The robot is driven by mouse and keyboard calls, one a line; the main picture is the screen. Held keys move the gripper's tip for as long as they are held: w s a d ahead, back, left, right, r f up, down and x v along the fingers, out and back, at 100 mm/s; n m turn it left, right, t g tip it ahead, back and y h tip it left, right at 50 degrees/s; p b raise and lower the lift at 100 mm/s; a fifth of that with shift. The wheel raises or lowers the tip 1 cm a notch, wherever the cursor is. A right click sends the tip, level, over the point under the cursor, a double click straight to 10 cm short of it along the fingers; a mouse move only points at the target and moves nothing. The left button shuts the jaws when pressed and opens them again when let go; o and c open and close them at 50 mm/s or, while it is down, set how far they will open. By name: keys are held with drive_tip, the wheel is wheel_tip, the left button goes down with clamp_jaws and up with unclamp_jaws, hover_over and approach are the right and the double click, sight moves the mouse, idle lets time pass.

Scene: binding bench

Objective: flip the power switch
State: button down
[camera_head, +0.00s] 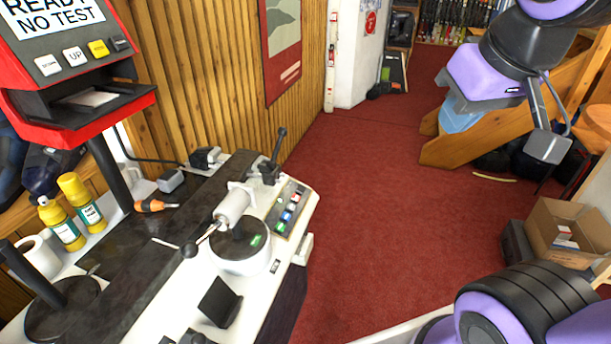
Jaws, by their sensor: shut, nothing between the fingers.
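No part is plainly marked as the power switch. Candidates are a black lever (277,148) at the bench's back edge, a panel of small coloured buttons (289,212), and a grey box (171,180) with a cable beside it. A black wedge-shaped part (219,302) stands at the front. The red-framed display (52,14) reads "READY NO TEST". My gripper (468,102) hangs at the upper right over the red floor, well apart from the bench. It is shut and empty; its fingertips are hard to make out.
The bench (255,322) carries a white cylinder with a crank (233,207), yellow bottles (80,199) and an orange-handled screwdriver (155,205). A cardboard box (568,238) stands at right. A wooden ramp-like piece (452,150) is behind my gripper. The red carpet (400,225) between is clear.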

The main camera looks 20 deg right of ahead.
drive_tip(key=shift+w+d, duration=0.25)
drive_tip(key=shift+w, duration=0.05)
drive_tip(key=w+a+f+m+g+y, duration=0.1)
drive_tip(key=w+f, duration=0.2)
drive_tip(key=w, duration=1.1)
drive_tip(key=w+a+f+m+g, duration=0.1)
drive_tip(key=w+f+g, duration=0.15)
drive_tip(key=w, duration=1.15)
drive_tip(key=w+f+m+y, duration=0.1)
drive_tip(key=w+f, duration=0.5)
drive_tip(key=f, duration=0.4)
drive_tip(key=w+f+m+y, duration=0.1)
drive_tip(key=w+f+m, duration=0.1)
drive_tip(key=w+f, duration=0.5)
drive_tip(key=w+f+m+y, duration=0.1)
drive_tip(key=w+f, duration=0.5)
drive_tip(key=f, duration=0.8)
drive_tip(key=shift+w+d+f+m+g+y, duration=0.15)
drive_tip(key=shift+w+d+m+g+y, duration=0.15)
drive_tip(key=shift+w+m+g+y, duration=0.1)
drive_tip(key=shift+s, duration=0.1)
